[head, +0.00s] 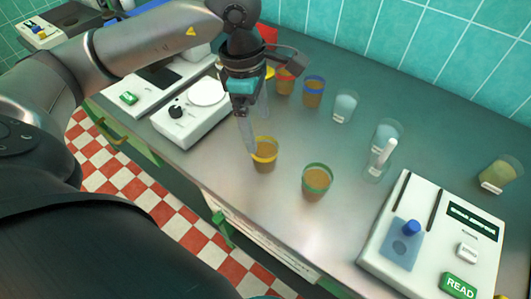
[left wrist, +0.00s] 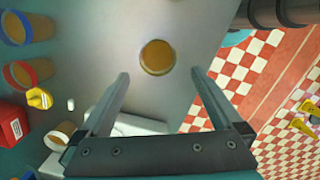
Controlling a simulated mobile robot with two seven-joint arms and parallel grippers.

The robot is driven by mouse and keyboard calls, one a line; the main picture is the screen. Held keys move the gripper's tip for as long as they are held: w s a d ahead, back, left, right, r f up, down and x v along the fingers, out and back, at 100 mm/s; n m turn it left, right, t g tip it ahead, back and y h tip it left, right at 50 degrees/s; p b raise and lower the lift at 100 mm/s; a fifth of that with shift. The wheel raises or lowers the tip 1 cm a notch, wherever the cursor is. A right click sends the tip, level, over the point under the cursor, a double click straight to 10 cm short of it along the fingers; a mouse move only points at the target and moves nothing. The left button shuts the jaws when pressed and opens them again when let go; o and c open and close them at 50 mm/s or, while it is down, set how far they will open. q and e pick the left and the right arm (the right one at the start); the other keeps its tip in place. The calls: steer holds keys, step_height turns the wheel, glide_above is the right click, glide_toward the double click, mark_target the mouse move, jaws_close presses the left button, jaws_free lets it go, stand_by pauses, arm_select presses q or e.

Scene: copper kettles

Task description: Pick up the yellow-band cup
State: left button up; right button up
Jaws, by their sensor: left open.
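The yellow-band cup (head: 264,157) stands upright on the steel bench with brown liquid in it. My left gripper (head: 257,131) is open and empty, pointing down just behind and above this cup; one fingertip appears close to its rim. In the left wrist view, a brown-filled cup (left wrist: 157,58), which looks like the yellow-band cup, lies just beyond the gap between the open fingers (left wrist: 160,75). I cannot tell whether a finger touches it. My right gripper is not in view.
A green-band cup (head: 316,182) stands to the right. A blue-band cup (head: 313,93), an orange-filled cup (head: 284,83) and clear beakers (head: 345,105) stand behind. A white hotplate device (head: 190,115) is left; a READ instrument (head: 435,240) is right. The bench's front edge is close.

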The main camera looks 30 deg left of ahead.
mark_target(266, 157)
arm_select(q)
steer(key=f, duration=0.3)
steer(key=d+f+b, duration=0.1)
steer(key=f, duration=0.3)
steer(key=w+f, duration=0.1)
steer(key=f, duration=0.3)
steer(key=shift+d+f, duration=0.1)
steer(key=shift+d, duration=0.15)
steer(key=c, duration=1.5)
